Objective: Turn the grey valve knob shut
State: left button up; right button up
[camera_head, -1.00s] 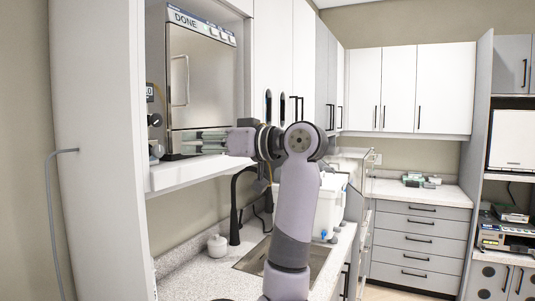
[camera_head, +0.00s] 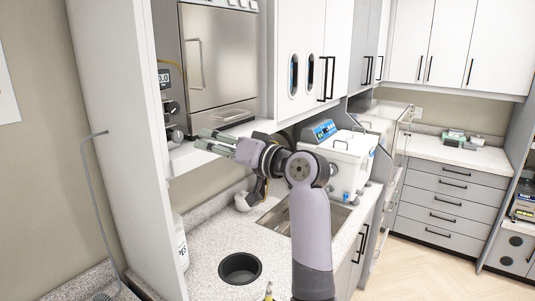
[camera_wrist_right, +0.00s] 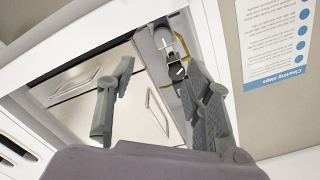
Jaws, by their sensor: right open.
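Two round knobs sit on the narrow panel left of the steel autoclave (camera_head: 220,65): a darker upper knob (camera_head: 172,108) and a greyer lower knob (camera_head: 175,134). I cannot tell for sure which is the valve knob. My right gripper (camera_head: 207,140) is open and empty, to the right of the lower knob and apart from it, near the shelf edge. In the wrist view its two fingers stand wide apart, with the autoclave door (camera_wrist_right: 125,100) behind them and the panel fittings (camera_wrist_right: 172,50) beyond the right finger. My left gripper is not in view.
A white shelf edge (camera_head: 187,160) runs below the autoclave. A side wall (camera_head: 110,120) bounds the left.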

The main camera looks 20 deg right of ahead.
aim_at(178, 136)
jog(key=x, duration=1.1)
jog(key=shift+w+a, duration=0.15)
jog(key=shift+a, duration=0.3)
jog(key=shift+w+f+n+b, duration=0.1)
jog(key=shift+f+n+b, duration=0.15)
jog(key=shift+n, duration=0.35)
jog(key=shift+r+n, duration=0.1)
jog(key=shift+n, duration=0.6)
jog(key=n, duration=0.4)
jog(key=shift+r+n, duration=0.15)
jog(key=shift+n, duration=0.25)
jog(key=s+d+f+h+b, duration=0.1)
jog(key=s+d+f+b, duration=0.3)
jog(key=s+d+b, duration=0.4)
jog(key=s+d, duration=0.2)
jog(key=s, duration=0.3)
jog(key=shift+s+d+f+m, duration=0.2)
jog(key=shift+s+d+m, duration=0.15)
jog(key=shift+m, duration=0.05)
